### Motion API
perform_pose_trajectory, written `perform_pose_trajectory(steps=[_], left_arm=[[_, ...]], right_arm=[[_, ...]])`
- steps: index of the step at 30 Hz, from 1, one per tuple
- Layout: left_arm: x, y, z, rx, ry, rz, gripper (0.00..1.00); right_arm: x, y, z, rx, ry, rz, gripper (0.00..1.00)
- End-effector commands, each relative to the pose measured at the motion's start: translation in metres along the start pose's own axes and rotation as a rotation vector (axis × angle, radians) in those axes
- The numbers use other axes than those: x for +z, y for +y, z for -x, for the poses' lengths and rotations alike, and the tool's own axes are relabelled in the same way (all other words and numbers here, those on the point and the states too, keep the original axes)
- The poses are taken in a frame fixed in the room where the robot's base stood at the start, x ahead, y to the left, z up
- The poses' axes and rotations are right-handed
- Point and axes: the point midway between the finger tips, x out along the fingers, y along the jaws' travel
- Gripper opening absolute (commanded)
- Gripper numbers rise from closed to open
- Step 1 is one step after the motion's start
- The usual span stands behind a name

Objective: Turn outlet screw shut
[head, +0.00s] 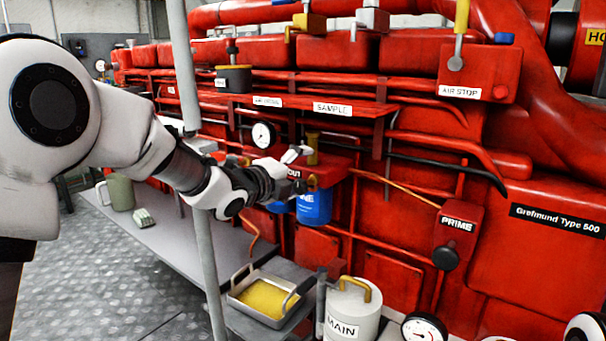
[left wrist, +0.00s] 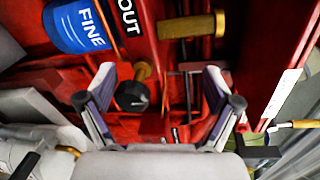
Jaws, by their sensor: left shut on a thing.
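The filter block on the red engine carries an OUT label (head: 293,173), which also shows in the left wrist view (left wrist: 127,15). Below the label hangs a blue FINE filter (head: 314,207), seen too in the left wrist view (left wrist: 78,27). The outlet screw (left wrist: 132,95), a black knob with a brass stem, lies between the fingers of my left gripper (left wrist: 158,85), nearer the left finger. In the head view my left gripper (head: 293,165) is at the block and hides the screw. It is shut on the screw, though the contact is not clear. My right gripper is out of view.
A brass cylinder (head: 313,148) stands up from the block close by. A round gauge (head: 263,135) and a SAMPLE shelf (head: 340,109) are near. A grey post (head: 207,250) rises in front. Below are a yellow-filled tray (head: 238,297) and a MAIN canister (head: 352,310).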

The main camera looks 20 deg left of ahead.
Motion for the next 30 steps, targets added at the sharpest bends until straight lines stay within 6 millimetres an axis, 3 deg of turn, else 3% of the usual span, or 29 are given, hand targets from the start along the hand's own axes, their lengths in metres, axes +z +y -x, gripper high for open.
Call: perform_pose_trajectory(steps=[1, 30], left_arm=[[0.004, -0.017, 0.006, -0.038, -0.008, -0.005, 0.62], [-0.001, 0.003, 0.083, -0.022, -0.004, 0.001, 0.59]], right_arm=[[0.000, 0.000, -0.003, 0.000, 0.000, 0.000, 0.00], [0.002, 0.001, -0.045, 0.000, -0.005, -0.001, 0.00]])
